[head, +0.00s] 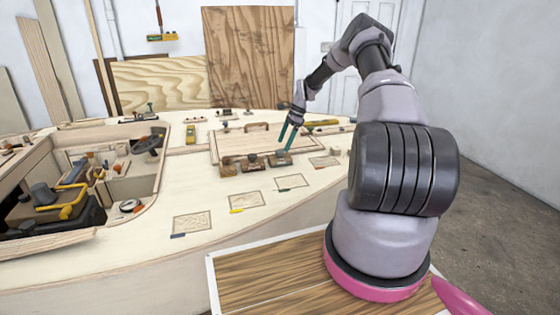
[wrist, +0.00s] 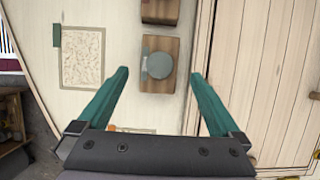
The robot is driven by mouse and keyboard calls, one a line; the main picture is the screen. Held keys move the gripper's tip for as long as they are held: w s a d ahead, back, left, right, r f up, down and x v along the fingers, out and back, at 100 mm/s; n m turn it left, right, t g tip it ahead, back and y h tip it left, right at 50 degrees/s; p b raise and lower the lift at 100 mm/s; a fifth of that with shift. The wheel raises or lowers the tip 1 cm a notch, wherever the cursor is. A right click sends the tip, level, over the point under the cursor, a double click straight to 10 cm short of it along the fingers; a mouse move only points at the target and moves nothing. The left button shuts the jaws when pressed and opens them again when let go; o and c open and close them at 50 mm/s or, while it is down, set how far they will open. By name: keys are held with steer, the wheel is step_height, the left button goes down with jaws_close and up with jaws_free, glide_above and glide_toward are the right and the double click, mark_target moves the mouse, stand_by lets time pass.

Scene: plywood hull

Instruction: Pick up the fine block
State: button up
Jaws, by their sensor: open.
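Three wooden blocks with knobs stand in a row on the pale deck in the head view: a left one (head: 228,167), a middle one (head: 252,163) and a right one (head: 279,160). I cannot read any mark that tells which is the fine block. My gripper (head: 285,148), with teal fingers, points down at the right block. In the wrist view my gripper (wrist: 158,75) is open and empty. The right block, with a round grey knob (wrist: 160,64), shows between the fingertips, apparently below them. Another block (wrist: 160,11) is partly cut off at the top.
Textured rectangles with coloured tabs lie in front of the blocks, including one with a green tab (head: 292,182) and one with a yellow tab (head: 240,200). A raised hatch panel (head: 240,143) with a handle lies just behind. An open cockpit (head: 90,170) holding tools is at left.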

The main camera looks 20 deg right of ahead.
mark_target(281, 150)
steer(key=x, duration=0.6)
steer(key=shift+f, duration=0.3)
jaws_close()
step_height(281, 150, up, 10)
steer(key=shift+r, duration=0.1)
stand_by(0.3)
